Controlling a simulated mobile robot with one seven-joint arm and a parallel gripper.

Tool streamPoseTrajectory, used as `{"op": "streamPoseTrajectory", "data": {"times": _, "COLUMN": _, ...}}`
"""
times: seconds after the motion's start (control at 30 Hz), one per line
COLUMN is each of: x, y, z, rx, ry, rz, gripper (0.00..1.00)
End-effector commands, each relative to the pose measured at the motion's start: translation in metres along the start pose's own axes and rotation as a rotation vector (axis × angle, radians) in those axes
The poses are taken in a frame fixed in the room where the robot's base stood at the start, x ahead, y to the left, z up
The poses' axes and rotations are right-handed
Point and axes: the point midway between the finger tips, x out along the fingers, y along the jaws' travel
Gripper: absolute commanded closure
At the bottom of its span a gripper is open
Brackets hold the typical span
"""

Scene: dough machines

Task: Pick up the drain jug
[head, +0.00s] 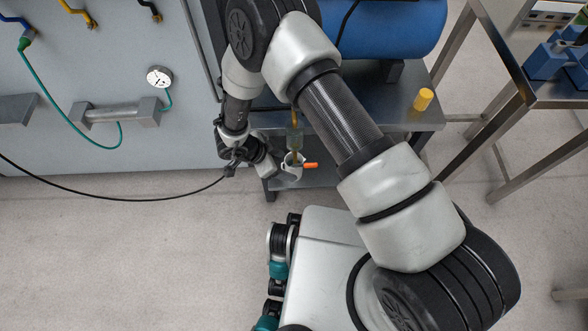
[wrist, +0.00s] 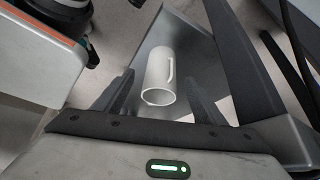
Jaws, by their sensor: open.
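The drain jug (wrist: 160,78) is a plain white cylinder with a thin handle on its right side in the wrist view. It appears between my gripper's two dark fingers (wrist: 158,88), with visible space on both sides. My gripper is open and empty. In the head view my gripper (head: 274,164) is low beside the grey stand, just left of the small pale jug (head: 291,171). An orange lever or handle (head: 311,165) shows close to the jug. The jug is small there and partly hidden, so contact with the fingers cannot be judged.
A grey stand (head: 405,118) carries a blue tank (head: 385,30) and a yellow cylinder (head: 423,99). A wall panel with a gauge (head: 159,77) is at the left. A black hose (head: 120,199) runs to my wrist area. A metal table (head: 510,75) stands right. Floor in front is clear.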

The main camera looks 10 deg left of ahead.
Motion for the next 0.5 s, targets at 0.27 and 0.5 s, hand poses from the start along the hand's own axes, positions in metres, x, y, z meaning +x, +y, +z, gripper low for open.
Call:
{"op": "streamPoseTrajectory", "data": {"times": 0.27, "x": 0.023, "y": 0.000, "z": 0.000, "rx": 0.000, "ry": 0.000, "rz": 0.000, "gripper": 0.35}}
{"op": "streamPoseTrajectory", "data": {"times": 0.5, "x": 0.053, "y": -0.002, "z": 0.002, "rx": 0.001, "ry": 0.001, "rz": 0.000, "gripper": 0.35}}
